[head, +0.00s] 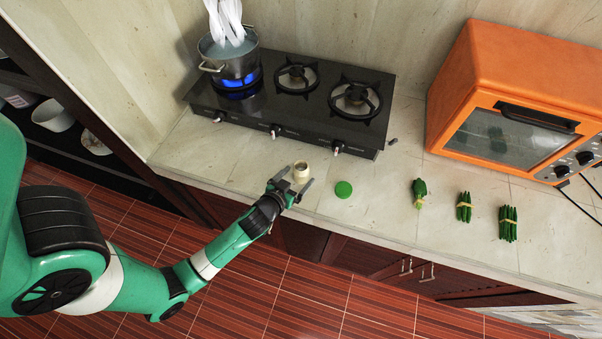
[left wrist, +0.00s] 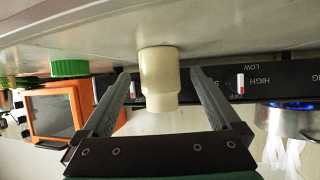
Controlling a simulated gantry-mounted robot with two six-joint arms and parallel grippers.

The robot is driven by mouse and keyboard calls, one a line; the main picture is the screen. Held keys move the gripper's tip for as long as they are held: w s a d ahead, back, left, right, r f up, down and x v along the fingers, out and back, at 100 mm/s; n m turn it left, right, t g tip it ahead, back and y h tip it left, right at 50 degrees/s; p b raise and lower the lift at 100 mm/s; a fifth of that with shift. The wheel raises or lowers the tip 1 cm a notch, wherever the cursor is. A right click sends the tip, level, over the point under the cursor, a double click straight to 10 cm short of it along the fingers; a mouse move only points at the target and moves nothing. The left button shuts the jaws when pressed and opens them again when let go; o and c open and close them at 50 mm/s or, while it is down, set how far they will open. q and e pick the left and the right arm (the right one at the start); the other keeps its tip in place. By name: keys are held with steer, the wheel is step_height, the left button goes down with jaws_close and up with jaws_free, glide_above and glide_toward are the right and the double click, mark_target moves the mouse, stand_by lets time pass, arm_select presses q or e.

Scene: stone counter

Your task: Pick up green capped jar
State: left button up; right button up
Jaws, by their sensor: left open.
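A small cream jar (head: 301,172) stands upright on the counter in front of the stove, with its mouth apparently open. A round green cap (head: 343,189) lies flat on the counter to its right, apart from it. My left gripper (head: 296,181) is open at the jar, its fingers spread on either side. In the left wrist view, which is upside down, the jar (left wrist: 159,78) shows between the fingertips (left wrist: 162,80) with gaps on both sides. The green cap also shows there (left wrist: 70,68), left of the fingers. My right gripper is not in view.
A black stove (head: 300,100) stands behind the jar, with a pot (head: 232,66) over a blue flame at its left. Several green bundles (head: 464,207) lie to the right, before an orange oven (head: 500,75). The counter's front edge runs below the jar.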

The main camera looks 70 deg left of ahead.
mark_target(304, 164)
arm_select(q)
steer(key=x, duration=0.3)
steer(key=shift+w, duration=0.1)
jaws_close()
steer(key=shift+r, duration=0.55)
step_height(304, 164, up, 3)
steer(key=shift+d+f+p, duration=0.1)
steer(key=shift+p, duration=0.75)
steer(key=w+r+p+v, duration=0.1)
steer(key=r+p+v, duration=0.1)
steer(key=v, duration=1.4)
steer(key=shift+s, duration=0.25)
